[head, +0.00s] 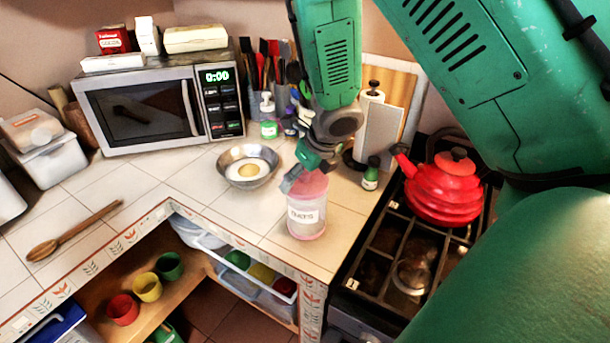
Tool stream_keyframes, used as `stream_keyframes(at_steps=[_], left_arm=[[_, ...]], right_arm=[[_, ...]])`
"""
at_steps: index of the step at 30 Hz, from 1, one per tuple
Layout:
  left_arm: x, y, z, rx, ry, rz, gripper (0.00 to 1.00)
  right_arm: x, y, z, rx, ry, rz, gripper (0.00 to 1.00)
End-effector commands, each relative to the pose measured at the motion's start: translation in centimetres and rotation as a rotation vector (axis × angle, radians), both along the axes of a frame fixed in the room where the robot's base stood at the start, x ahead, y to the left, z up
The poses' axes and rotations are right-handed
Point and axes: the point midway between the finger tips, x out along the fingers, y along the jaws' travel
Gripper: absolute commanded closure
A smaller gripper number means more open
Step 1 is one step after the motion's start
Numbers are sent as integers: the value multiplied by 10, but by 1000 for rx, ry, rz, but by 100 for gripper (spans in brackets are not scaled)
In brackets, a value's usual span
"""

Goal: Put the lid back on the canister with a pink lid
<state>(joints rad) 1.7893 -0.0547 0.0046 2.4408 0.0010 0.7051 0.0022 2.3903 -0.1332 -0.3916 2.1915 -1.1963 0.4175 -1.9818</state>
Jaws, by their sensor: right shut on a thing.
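The canister (306,222) is clear with a pinkish tint and a white label reading "OATS". It stands upright on the tiled counter near the corner by the stove. The pink lid (312,186) is at the canister's mouth. I cannot tell whether it is fully seated or slightly above the rim. My right gripper (292,183) reaches down from above and is shut on the lid at its upper left side; the gripper partly hides the lid. My left gripper is not in view.
A metal bowl (247,167) stands left of the canister. A green bottle (371,174) and a paper towel holder (366,120) are behind right. A red kettle (446,190) sits on the stove. A microwave (140,105) stands at the back; a wooden spoon (75,231) lies left.

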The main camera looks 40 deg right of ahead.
Motion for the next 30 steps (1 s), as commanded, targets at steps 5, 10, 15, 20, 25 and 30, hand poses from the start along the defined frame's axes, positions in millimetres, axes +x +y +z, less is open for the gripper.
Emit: stream_keyframes(at_steps=[5,10,15,20,25,30], left_arm=[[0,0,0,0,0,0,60],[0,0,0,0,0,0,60],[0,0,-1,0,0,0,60],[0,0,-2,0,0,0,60],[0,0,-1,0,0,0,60],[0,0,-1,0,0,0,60]], right_arm=[[0,0,0,0,0,0,38],[0,0,0,0,0,0,38],[0,-1,-1,-1,0,0,38],[0,-2,-2,-2,0,-1,38],[0,-2,-1,-1,0,0,38],[0,-2,-1,-1,0,0,0]])
